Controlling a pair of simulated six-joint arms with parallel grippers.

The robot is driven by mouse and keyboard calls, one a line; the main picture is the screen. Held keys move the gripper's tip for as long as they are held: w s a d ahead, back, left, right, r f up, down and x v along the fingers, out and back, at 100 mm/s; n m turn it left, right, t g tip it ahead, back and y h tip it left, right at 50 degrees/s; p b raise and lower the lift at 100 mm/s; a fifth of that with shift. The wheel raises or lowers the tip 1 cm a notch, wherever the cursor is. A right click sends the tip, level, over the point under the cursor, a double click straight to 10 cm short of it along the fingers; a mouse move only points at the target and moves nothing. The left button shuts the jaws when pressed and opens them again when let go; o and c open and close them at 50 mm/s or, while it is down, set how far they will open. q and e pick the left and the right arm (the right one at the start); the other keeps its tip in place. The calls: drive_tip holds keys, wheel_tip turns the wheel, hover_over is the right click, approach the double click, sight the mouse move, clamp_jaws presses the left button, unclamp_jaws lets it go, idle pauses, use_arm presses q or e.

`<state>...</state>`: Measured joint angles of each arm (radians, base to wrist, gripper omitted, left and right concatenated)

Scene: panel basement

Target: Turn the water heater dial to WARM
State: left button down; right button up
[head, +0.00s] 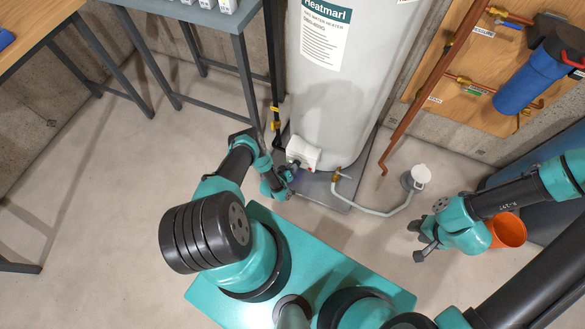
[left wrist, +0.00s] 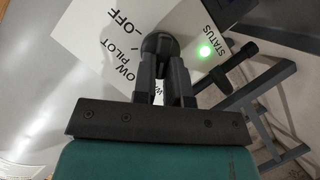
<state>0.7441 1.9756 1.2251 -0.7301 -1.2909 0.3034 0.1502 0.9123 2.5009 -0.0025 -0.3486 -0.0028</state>
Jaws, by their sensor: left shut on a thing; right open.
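The water heater (head: 325,85) is a tall white tank at the back middle in the head view. Its white control box (head: 305,152) is low on the front. The left wrist view shows the box's white face (left wrist: 100,50) with OFF, LOW PILOT and STATUS lettering, and a lit green status light (left wrist: 204,51). My left gripper (left wrist: 163,68) is shut on the dark round dial (left wrist: 158,42). The WARM lettering is mostly hidden behind the fingers, and the dial's pointer cannot be made out. In the head view my left gripper (head: 287,176) is at the box. My right gripper (head: 420,241) is open and empty, above the floor.
An orange bucket (head: 508,230) stands by my right arm. A copper pipe (head: 418,100) and a blue filter (head: 530,80) are at right. A grey table (head: 205,15) stands back left.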

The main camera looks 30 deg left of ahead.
idle(0.4)
use_arm(q)
drive_tip(key=c, duration=1.2)
unclamp_jaws()
drive_tip(key=shift+o, duration=0.2)
drive_tip(key=shift+s, duration=0.1)
drive_tip(key=v, duration=1.7)
